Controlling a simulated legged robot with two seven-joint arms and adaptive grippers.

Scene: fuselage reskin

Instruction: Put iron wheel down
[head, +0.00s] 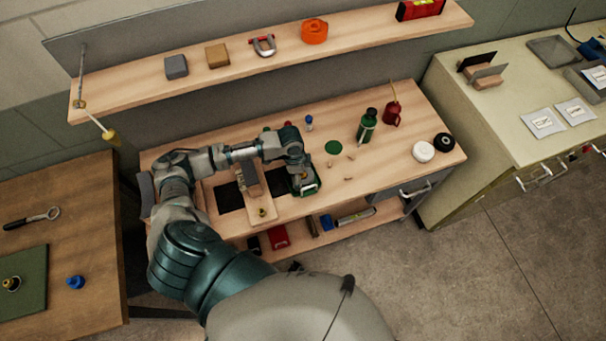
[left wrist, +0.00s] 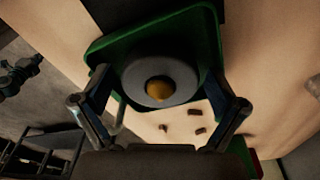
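My left arm reaches over the workbench, and my left gripper (head: 303,184) points down at a green-edged holder (head: 304,192) on the bench. In the left wrist view a grey round wheel-like piece with a yellow-orange centre (left wrist: 160,80) sits within the green holder (left wrist: 140,32). It may be the iron wheel. The fingers of my left gripper (left wrist: 160,108) stand wide apart, one on each side of this piece. Whether they press on the holder or wheel cannot be seen. In the head view my wrist hides most of the wheel. My right gripper is not in view.
A wooden board (head: 262,211) lies left of the holder. A green bottle (head: 366,126), a red can (head: 392,114) and white and black rolls (head: 424,151) stand to the right. Small loose pieces (head: 350,157) lie nearby. A shelf (head: 340,45) runs above the bench's back.

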